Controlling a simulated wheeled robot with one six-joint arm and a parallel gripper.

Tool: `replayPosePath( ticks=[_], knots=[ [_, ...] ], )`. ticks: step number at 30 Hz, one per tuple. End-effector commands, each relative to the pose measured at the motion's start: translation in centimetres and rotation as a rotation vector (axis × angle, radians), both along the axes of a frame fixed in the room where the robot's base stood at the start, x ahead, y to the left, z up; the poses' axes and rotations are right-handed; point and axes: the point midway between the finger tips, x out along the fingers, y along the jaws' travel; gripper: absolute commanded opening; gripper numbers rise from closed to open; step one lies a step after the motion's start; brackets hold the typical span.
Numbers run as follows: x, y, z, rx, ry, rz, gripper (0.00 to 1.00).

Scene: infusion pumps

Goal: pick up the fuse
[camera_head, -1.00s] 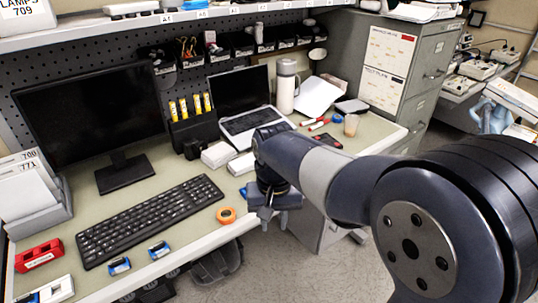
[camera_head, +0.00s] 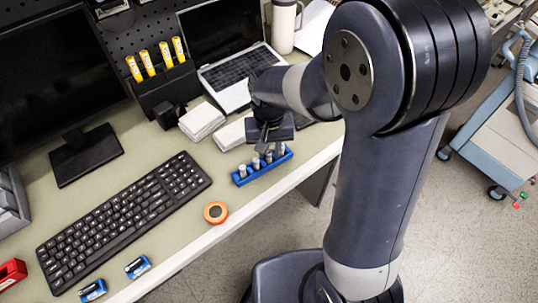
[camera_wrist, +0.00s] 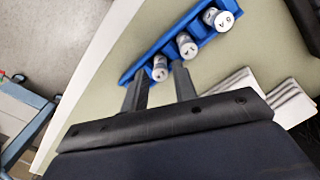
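A blue rack (camera_head: 262,172) stands near the table's front edge and holds several upright silver fuses (camera_head: 243,171) in a row. In the wrist view the rack (camera_wrist: 205,37) runs diagonally, and a fuse with a printed top (camera_wrist: 160,68) shows between the two fingertips of my gripper (camera_wrist: 159,72). Two more fuses (camera_wrist: 187,45) (camera_wrist: 217,18) stand farther along the rack. The fingers are apart, with gaps to the fuse between them. In the head view my gripper (camera_head: 268,143) is just above and behind the rack; its fingertips are hard to make out.
White boxes (camera_head: 201,121) lie behind the rack, with a laptop (camera_head: 232,80) farther back. A keyboard (camera_head: 125,215) and an orange tape roll (camera_head: 215,212) are to the left. The table's front edge is close to the rack.

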Motion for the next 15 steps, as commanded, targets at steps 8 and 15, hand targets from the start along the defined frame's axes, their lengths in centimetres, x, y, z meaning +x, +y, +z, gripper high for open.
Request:
replayPosePath(
  ticks=[8,15],
  knots=[
    [0.02,0.02,-1.34,0.0,-0.001,0.0,0.27],
    [0.02,0.02,-1.31,0.0,-0.001,0.0,0.16]
  ],
)
